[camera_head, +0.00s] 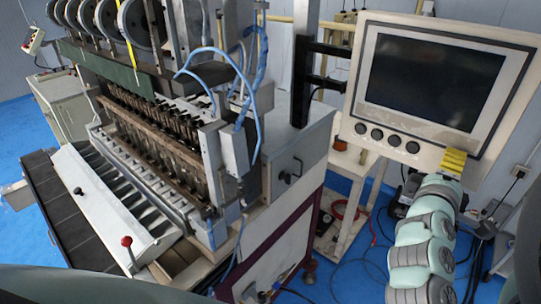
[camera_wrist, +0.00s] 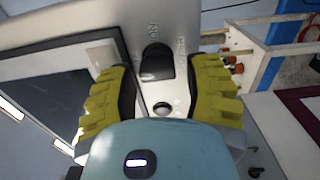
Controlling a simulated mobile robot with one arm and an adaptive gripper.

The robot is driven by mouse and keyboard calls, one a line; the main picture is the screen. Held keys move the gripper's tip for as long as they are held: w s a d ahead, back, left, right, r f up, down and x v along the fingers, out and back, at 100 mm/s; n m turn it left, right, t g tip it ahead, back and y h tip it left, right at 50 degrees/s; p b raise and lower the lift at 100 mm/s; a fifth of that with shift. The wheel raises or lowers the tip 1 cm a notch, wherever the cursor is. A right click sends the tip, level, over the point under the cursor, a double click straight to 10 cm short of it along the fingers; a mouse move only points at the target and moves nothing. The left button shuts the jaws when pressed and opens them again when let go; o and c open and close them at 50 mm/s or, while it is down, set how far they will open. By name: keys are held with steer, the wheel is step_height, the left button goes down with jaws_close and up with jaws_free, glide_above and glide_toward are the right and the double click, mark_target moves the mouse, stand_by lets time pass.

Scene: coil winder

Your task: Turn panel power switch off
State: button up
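The control panel (camera_head: 400,147) is a light metal frame around a dark screen, at the upper right of the head view. In the wrist view, its face (camera_wrist: 195,17) carries a black power switch (camera_wrist: 155,62) with lettering beside it. A small round knob or button (camera_wrist: 162,108) sits below the switch in that view. My gripper (camera_head: 453,160) has yellow fingers and is at the panel's lower right corner. In the wrist view, the fingers (camera_wrist: 163,76) are apart, on either side of the switch. I cannot tell whether they touch the panel, or the switch's position. The head view hides the switch.
Several round dark buttons (camera_head: 377,134) line the panel's lower left edge. The coil winder (camera_head: 160,150) fills the left and middle. A pale stand (camera_head: 345,170) is behind the panel's lower left. Cables lie on the blue floor (camera_head: 345,275).

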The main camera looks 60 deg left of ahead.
steer(key=shift+o, duration=1)
steer(key=shift+s, duration=0.1)
steer(key=v, duration=0.7)
steer(key=shift+s, duration=0.2)
